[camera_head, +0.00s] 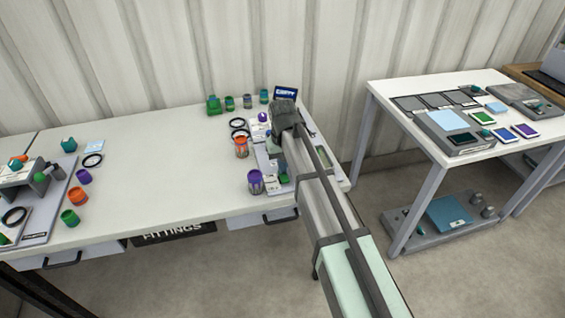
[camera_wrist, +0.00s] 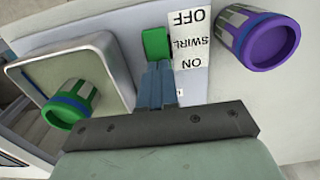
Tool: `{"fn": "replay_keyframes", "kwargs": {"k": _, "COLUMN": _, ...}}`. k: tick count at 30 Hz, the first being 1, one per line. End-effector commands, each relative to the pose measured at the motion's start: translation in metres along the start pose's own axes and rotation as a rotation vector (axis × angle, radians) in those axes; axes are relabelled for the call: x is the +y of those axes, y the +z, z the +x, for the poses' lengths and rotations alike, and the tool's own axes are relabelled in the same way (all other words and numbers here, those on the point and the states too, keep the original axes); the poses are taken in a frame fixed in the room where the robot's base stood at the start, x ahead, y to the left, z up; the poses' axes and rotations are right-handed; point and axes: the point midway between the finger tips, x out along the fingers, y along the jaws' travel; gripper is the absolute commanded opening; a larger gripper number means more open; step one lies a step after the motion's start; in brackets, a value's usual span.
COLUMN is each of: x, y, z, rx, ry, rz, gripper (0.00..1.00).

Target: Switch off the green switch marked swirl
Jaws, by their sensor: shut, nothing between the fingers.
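The green switch (camera_wrist: 156,44) sits on a pale panel, at the upper middle of the wrist view. A white label (camera_wrist: 189,48) beside it reads OFF, SWIRL and ON upside down, with OFF at the far end and ON nearer my gripper. My gripper (camera_wrist: 158,68) is shut and empty, its fingertips right at the near edge of the switch. I cannot tell whether they touch it, or which way the switch is set.
A purple-and-grey cup-like piece (camera_wrist: 258,40) stands close right of the label. A green-and-blue one (camera_wrist: 70,104) is on a grey-framed plate (camera_wrist: 108,62) to the left. In the head view, the middle of the white table (camera_head: 160,160) is clear; a second table (camera_head: 510,140) stands right.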

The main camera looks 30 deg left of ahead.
Motion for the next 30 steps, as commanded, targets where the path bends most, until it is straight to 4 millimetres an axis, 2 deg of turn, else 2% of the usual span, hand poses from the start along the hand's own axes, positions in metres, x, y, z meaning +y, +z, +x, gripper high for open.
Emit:
{"fn": "replay_keyframes", "kwargs": {"k": 18, "x": 0.000, "y": -0.001, "z": 0.006, "rx": -0.003, "ry": 0.000, "rz": 0.000, "gripper": 0.00}}
{"fn": "replay_keyframes", "kwargs": {"k": 30, "x": 0.000, "y": 0.014, "z": 0.002, "rx": -0.006, "ry": 0.000, "rz": 0.000, "gripper": 0.00}}
